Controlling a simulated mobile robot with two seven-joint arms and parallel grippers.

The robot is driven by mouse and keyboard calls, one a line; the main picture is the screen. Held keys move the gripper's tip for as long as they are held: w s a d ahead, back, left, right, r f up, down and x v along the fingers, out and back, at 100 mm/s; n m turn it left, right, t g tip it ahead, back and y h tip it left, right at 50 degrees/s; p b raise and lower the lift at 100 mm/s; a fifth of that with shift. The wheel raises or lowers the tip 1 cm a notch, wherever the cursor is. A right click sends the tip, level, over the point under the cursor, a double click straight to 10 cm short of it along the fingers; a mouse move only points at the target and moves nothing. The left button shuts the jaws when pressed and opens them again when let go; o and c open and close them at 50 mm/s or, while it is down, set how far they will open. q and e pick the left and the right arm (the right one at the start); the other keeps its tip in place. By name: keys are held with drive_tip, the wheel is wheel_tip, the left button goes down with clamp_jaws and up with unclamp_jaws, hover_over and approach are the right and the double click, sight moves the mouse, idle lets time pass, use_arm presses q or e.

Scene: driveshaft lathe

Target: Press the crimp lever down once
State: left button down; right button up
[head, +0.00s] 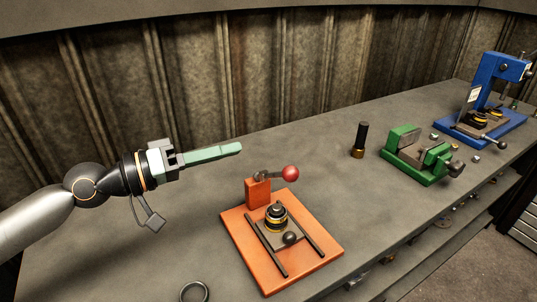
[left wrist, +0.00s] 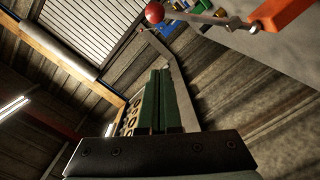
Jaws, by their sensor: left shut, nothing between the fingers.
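The crimp lever with its red ball knob (head: 290,173) rises from an orange post (head: 258,192) at the back of an orange base plate (head: 319,258). The lever stands up off the plate and points right. The red knob also shows at the top of the left wrist view (left wrist: 154,13). A black and brass part (head: 276,217) sits on the plate between two dark rails. My left gripper (head: 240,148) is shut and empty. Its green fingers point right, above and to the left of the lever, apart from it. My right gripper is not in view.
A green vise (head: 415,158) and a blue press (head: 492,95) stand further right on the bench. A dark cylinder (head: 361,138) stands behind the vise's left side. A dark ring (head: 194,292) lies at the front. A corrugated wall (head: 200,90) runs along the back.

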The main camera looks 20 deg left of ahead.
use_arm(q)
drive_tip(key=d+p, duration=0.1)
drive_tip(key=p, duration=0.5)
hover_over(274, 175)
drive_tip(key=s, duration=0.4)
drive_tip(key=shift+f, duration=1.35)
drive_tip(key=shift+w, duration=0.2)
